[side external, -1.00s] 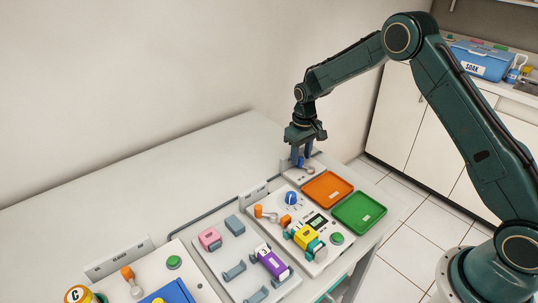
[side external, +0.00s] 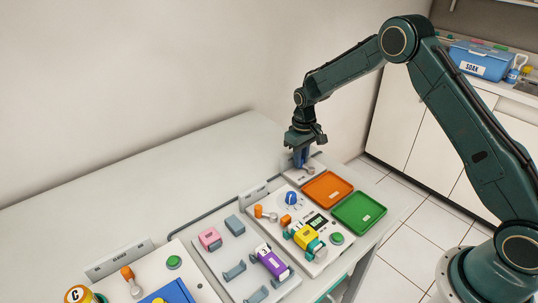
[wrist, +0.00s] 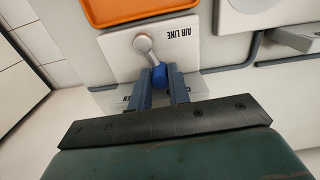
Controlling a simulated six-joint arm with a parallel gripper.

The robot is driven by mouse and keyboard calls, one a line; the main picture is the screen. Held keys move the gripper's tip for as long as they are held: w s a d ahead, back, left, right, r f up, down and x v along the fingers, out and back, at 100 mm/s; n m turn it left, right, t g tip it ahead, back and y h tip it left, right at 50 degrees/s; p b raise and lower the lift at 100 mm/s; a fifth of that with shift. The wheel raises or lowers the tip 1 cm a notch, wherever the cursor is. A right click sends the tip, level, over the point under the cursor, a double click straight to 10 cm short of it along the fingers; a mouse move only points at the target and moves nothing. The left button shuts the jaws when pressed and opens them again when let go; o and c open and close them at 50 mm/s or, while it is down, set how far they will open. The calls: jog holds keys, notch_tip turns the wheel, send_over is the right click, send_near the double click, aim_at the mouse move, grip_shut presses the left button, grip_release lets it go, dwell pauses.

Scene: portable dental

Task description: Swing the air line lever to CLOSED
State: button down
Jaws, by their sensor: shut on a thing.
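The air line lever sits on a white panel marked AIR LINE (wrist: 182,30). It has a round grey pivot (wrist: 143,43), a short arm and a blue grip (wrist: 159,76). My gripper (wrist: 160,84) is shut on the blue grip, one finger on each side of it. In the side external view my gripper (side external: 302,163) points straight down over the panel at the far end of the bench, and its fingers hide most of the lever. Small lettering on the panel by the fingers is partly covered, so the end marks cannot be read in full.
An orange tray (side external: 327,188) and a green tray (side external: 359,212) lie close beside the panel. A control unit with an orange lever, blue knob and yellow piece (side external: 305,237) stands nearer. A dark hose (wrist: 230,67) runs from the panel. The bench toward the wall is clear.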

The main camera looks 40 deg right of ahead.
jog(key=shift+s+a+n, duration=0.15)
jog(key=shift+a+n, duration=0.15)
jog(key=shift+n, duration=0.65)
jog(key=shift+s+a+n, duration=0.1)
jog(key=shift+a+n, duration=0.15)
jog(key=shift+n, duration=0.7)
jog(key=c, duration=1.3)
grip_release()
jog(key=shift+r, duration=0.1)
jog(key=shift+r, duration=6.9)
